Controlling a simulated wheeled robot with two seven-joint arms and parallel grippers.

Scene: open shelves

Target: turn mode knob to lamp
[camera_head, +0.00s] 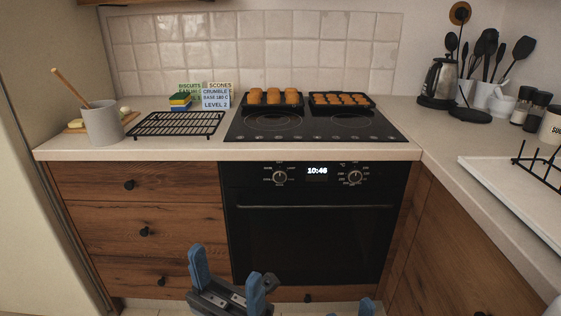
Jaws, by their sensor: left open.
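The black oven (308,240) is set under the counter with its door shut. Its panel has a left knob (279,177) and a right knob (355,177), with a lit display (317,171) reading 10:46 between them. The markings around both knobs are too small to read, so I cannot tell which one is the mode knob or where either points. My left gripper (227,274) is open and empty, low in front of the oven's left side and apart from it. Only a blue tip of my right gripper (366,306) shows at the bottom edge.
The oven door has a long handle (315,207) below the knobs. Wooden drawers (105,184) with dark knobs stand left of the oven. Two trays of baked goods (273,97) (341,100) sit at the back of the hob (310,127). A black rack (177,124) lies left.

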